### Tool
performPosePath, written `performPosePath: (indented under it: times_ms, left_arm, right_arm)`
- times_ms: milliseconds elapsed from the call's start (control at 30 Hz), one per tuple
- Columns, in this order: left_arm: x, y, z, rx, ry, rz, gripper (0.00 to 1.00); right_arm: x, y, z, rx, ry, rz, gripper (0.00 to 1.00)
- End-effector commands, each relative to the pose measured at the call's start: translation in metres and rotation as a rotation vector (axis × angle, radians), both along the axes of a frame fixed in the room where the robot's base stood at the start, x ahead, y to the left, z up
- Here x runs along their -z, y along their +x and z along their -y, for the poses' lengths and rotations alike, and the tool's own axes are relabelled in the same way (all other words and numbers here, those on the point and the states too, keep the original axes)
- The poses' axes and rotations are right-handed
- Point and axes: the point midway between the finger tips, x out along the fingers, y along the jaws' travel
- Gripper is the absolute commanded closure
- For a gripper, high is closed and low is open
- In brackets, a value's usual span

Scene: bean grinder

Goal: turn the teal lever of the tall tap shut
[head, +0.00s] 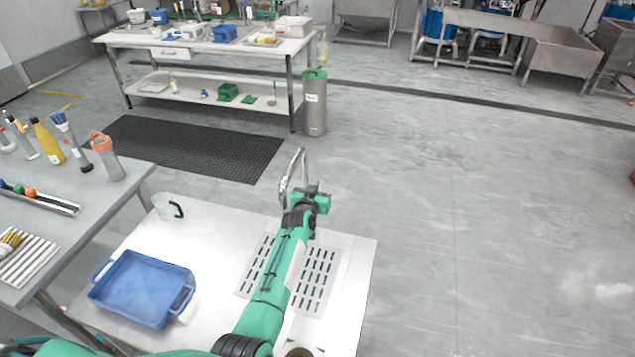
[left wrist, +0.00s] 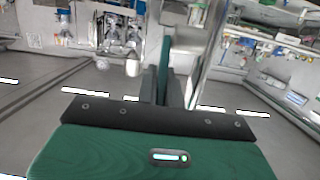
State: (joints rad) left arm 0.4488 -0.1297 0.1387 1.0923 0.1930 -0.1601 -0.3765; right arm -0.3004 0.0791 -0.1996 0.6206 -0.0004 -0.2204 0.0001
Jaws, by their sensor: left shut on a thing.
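The tall tap (head: 298,163) is a metal gooseneck at the far edge of the white table, partly hidden by my left gripper in the head view. Its shiny column (left wrist: 207,60) stands close in front of the fingers in the left wrist view. My left gripper (head: 312,188) is at the tap and hides the lever in the head view. In the wrist view a teal upright piece, the lever (left wrist: 164,60), shows between the fingers of the left gripper (left wrist: 168,92), which is shut on it. My right gripper is not in view.
The white table (head: 215,245) carries a slotted drain plate (head: 318,275), a blue tray (head: 145,290) and a clear jug with a dark handle (head: 168,207). A grey table (head: 115,195) with bottles stands at the left. The floor right of the tap is clear.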

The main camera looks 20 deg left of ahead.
Motion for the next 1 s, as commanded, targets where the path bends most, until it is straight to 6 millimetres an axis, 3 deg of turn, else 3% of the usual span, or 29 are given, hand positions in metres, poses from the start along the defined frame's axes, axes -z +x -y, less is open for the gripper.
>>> performPosePath:
  times_ms: [200, 633, 700, 767, 1000]
  left_arm:
    - [-0.0007, 0.0013, 0.0004, 0.0, -0.002, -0.031, 1.0]
    - [0.0003, 0.0015, 0.0004, 0.0, -0.001, -0.036, 1.0]
    - [0.0003, 0.0015, 0.0004, 0.0, -0.001, -0.036, 0.8]
    - [0.0001, 0.0015, 0.0003, 0.0, -0.001, -0.035, 0.7]
    - [-0.0004, 0.0016, 0.0001, 0.0, 0.0, -0.034, 0.7]
  right_arm:
    - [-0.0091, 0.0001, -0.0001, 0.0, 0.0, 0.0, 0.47]
    - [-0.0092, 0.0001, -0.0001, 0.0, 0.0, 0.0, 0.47]
    - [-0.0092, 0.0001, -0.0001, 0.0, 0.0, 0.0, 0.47]
    - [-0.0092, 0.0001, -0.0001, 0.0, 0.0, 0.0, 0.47]
    - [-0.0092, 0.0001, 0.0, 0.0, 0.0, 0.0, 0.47]
